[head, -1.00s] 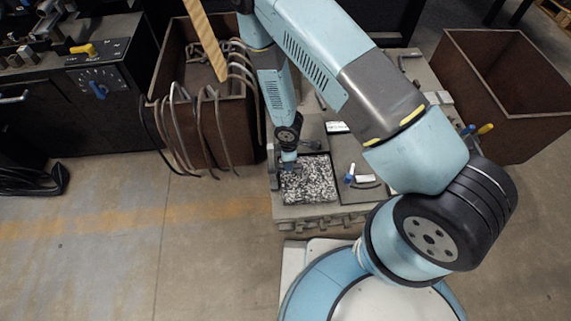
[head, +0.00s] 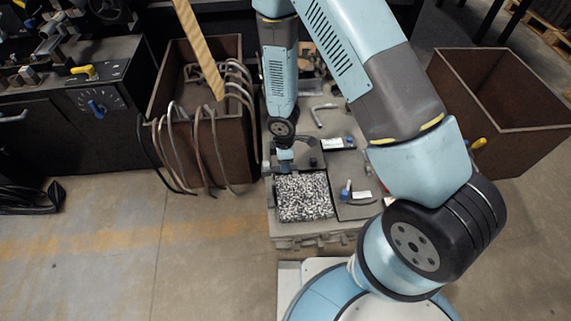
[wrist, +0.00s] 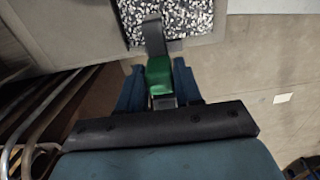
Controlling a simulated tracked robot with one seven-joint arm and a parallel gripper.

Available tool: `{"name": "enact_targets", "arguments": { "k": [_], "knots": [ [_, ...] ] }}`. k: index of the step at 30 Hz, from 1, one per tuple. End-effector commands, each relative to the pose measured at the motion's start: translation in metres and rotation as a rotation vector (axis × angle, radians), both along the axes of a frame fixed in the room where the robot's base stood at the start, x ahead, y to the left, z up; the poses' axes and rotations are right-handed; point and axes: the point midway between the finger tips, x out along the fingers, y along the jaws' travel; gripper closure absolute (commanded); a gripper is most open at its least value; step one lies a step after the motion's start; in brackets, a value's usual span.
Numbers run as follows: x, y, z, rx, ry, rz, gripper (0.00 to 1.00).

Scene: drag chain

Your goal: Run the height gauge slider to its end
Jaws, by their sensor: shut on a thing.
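In the wrist view, a green block (wrist: 159,74), which looks like the slider of the height gauge, sits between the two blue fingers of my gripper (wrist: 160,85). A dark upright piece with a flat crosspiece (wrist: 154,38) shows just beyond the green block. In the head view, my gripper (head: 286,160) is at the far left edge of the speckled tray, low over the grey bench. The gauge is mostly hidden there by my gripper and arm, so I cannot tell where the slider's travel ends.
The black-and-white speckled tray (head: 304,197) lies in front of my gripper. A blue-handled tool (head: 346,190) and a metal hex bar (head: 318,117) lie on the grey bench. A brown bin with hoses (head: 222,145) stands close on the left; an empty brown bin (head: 515,105) stands right.

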Motion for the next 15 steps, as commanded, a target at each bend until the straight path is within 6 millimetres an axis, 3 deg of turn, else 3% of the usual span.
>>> {"name": "enact_targets", "arguments": {
  "k": [5, 6, 12, 15],
  "knots": [
    [0.0036, 0.0007, 0.002, 0.003, -0.007, -0.002, 1.0],
    [0.0037, 0.0007, 0.002, 0.003, -0.007, -0.002, 0.65],
    [0.0027, 0.0007, 0.0014, 0.003, -0.005, -0.001, 0.45],
    [0.0022, 0.0007, 0.0011, 0.003, -0.005, -0.001, 0.45]
  ]
}}
